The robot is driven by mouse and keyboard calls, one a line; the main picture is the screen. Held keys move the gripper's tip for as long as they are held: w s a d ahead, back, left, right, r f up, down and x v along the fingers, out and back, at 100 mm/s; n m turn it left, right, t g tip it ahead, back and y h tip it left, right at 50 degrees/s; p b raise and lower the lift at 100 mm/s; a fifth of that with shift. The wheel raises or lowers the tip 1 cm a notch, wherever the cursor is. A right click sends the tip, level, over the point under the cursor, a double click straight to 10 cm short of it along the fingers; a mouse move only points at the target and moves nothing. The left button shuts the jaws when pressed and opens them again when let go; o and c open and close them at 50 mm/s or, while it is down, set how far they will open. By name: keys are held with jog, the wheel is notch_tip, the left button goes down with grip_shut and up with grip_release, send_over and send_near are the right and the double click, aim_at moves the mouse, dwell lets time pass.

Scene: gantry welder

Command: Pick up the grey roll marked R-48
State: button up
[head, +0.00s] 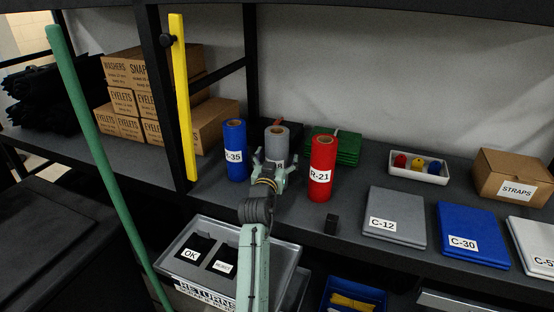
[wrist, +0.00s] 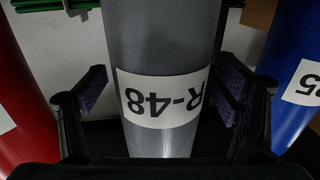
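The grey roll marked R-48 (head: 277,138) stands upright on the shelf, between a blue roll (head: 235,150) on its left and a red roll marked R-21 (head: 322,168) on its right. In the wrist view, which is upside down, the grey roll (wrist: 160,50) fills the middle with its label readable. My gripper (wrist: 160,100) is open, with one finger on each side of the roll and a visible gap at both sides. In the head view my gripper (head: 270,170) covers the roll's lower part.
The blue and red rolls stand close on either side. Green folded sheets (head: 335,146) lie behind the red roll. A small black block (head: 331,224) sits near the shelf's front edge. A yellow upright bar (head: 184,100) and black post stand left. A grey pad marked C-12 (head: 397,205) lies right.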

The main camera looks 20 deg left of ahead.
jog(key=c, duration=1.6)
jog(key=shift+r, duration=0.1)
jog(key=shift+c, duration=0.4)
